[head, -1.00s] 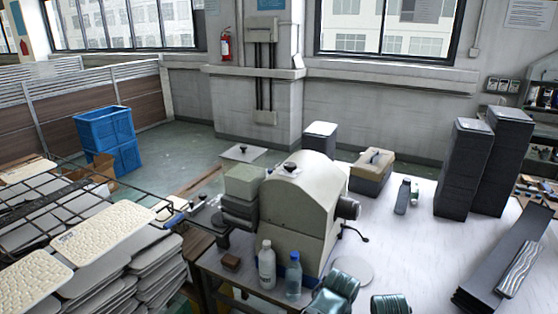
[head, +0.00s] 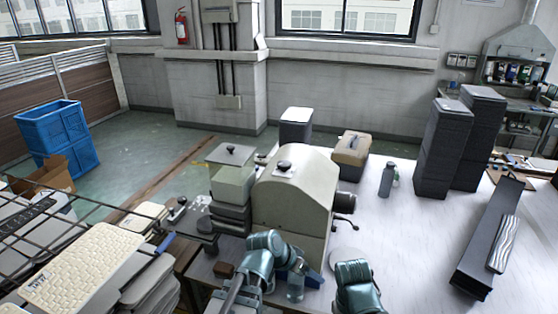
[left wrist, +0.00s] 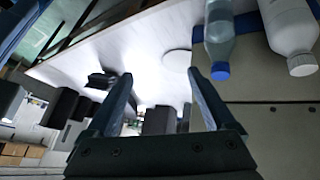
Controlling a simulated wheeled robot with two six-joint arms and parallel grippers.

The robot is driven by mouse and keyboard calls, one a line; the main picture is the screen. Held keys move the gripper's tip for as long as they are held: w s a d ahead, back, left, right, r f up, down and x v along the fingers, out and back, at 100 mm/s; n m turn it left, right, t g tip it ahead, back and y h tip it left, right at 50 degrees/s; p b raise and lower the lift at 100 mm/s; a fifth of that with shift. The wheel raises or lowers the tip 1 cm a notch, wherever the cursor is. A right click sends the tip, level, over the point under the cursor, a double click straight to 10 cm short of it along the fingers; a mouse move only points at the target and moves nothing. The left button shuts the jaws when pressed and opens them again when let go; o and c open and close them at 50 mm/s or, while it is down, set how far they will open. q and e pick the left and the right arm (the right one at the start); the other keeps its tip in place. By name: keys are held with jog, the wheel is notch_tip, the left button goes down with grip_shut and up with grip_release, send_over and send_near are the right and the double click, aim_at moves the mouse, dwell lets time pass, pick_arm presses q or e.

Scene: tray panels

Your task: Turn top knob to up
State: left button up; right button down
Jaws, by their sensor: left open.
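A black round knob (head: 284,166) sits on a light plate on top of the beige round-topped machine (head: 318,195). A second black knob (head: 230,149) is on the plate above the tray stack to its left. My left arm reaches up in front of the machine, below and apart from both knobs. My left gripper (left wrist: 160,75) is open and empty in the left wrist view, its fingers beside the machine's lower face (left wrist: 270,135). Neither knob shows there. My right arm is at the bottom centre of the head view; its gripper is not visible.
A clear bottle with a blue cap (left wrist: 221,40) and a white bottle (left wrist: 290,25) stand close to my left gripper. A black crank (head: 345,221) sticks out at the machine's right.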

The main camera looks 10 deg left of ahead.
pick_arm(q)
jog(key=w+a+r+t+h, duration=0.2)
jog(key=w+a+r+t, duration=0.2)
jog(key=w+r+t, duration=0.45)
jog(key=w+a+r+n+t+y, duration=0.3)
jog(key=w+a+r+t+y, duration=0.1)
jog(key=a+r, duration=0.6)
jog(key=shift+w+a+r+t+p, duration=0.2)
jog(key=shift+w+a+t+p, duration=0.25)
jog(key=shift+a, duration=0.4)
pick_arm(e)
jog(key=shift+w+a+r, duration=0.15)
jog(key=shift+a+r, duration=0.2)
jog(key=shift+r, duration=0.1)
pick_arm(q)
jog(key=shift+w, duration=0.15)
